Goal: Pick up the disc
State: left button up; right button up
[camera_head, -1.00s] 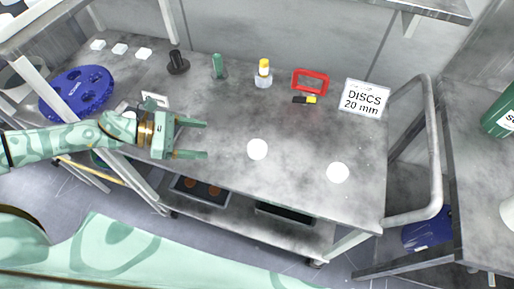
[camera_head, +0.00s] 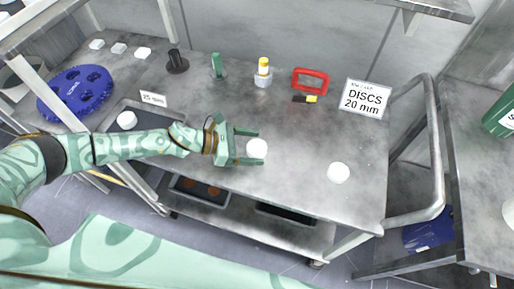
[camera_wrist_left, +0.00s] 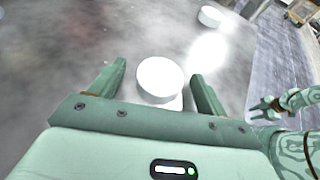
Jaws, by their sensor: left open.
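A white disc (camera_head: 257,148) lies on the grey metal table. My left gripper (camera_head: 250,147) is open, with its fingertips on either side of this disc. In the left wrist view the disc (camera_wrist_left: 160,76) sits between the open fingers, apart from both; a pale patch shows at its near edge. A second white disc (camera_head: 338,173) lies to the right on the table and shows farther off in the wrist view (camera_wrist_left: 209,16). A third white disc (camera_head: 127,119) is in a dark tray at left. My right gripper (camera_wrist_left: 264,109) shows small in the wrist view, its opening unclear.
A "DISCS 20 mm" sign (camera_head: 365,98), red frame (camera_head: 310,80), yellow-capped bottle (camera_head: 263,72) and dark post (camera_head: 177,62) stand along the back. A blue perforated wheel (camera_head: 75,92) is at left.

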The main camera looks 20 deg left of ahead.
pick_arm(q)
jog(key=c, duration=1.2)
jog(key=shift+o, duration=0.2)
jog(key=shift+r, duration=0.1)
